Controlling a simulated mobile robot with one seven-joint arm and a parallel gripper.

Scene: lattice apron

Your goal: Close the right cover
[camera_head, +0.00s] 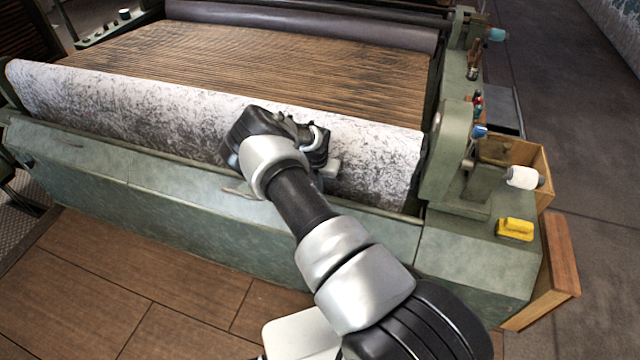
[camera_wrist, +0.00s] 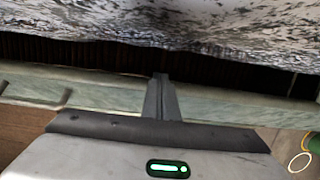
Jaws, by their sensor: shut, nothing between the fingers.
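A long green front panel (camera_head: 200,215) runs along the machine below the speckled white roll (camera_head: 100,105). I cannot tell for sure which part is the right cover; a seam separates a right-end section (camera_head: 470,255) from the long panel. My gripper (camera_wrist: 161,82) is shut and empty. In the wrist view its fingers overlap the pale green rail (camera_wrist: 235,108), with the dark gap and the roll beyond; contact cannot be told. In the head view my wrist hides part of the roll and rail, and the fingertips are not clear.
A green side housing (camera_head: 450,150) with knobs stands at the right end of the roll. A yellow block (camera_head: 515,229) and a white spool (camera_head: 522,177) sit near it. A wooden box (camera_head: 525,155) is at the far right. Wooden floor (camera_head: 140,270) lies clear in front.

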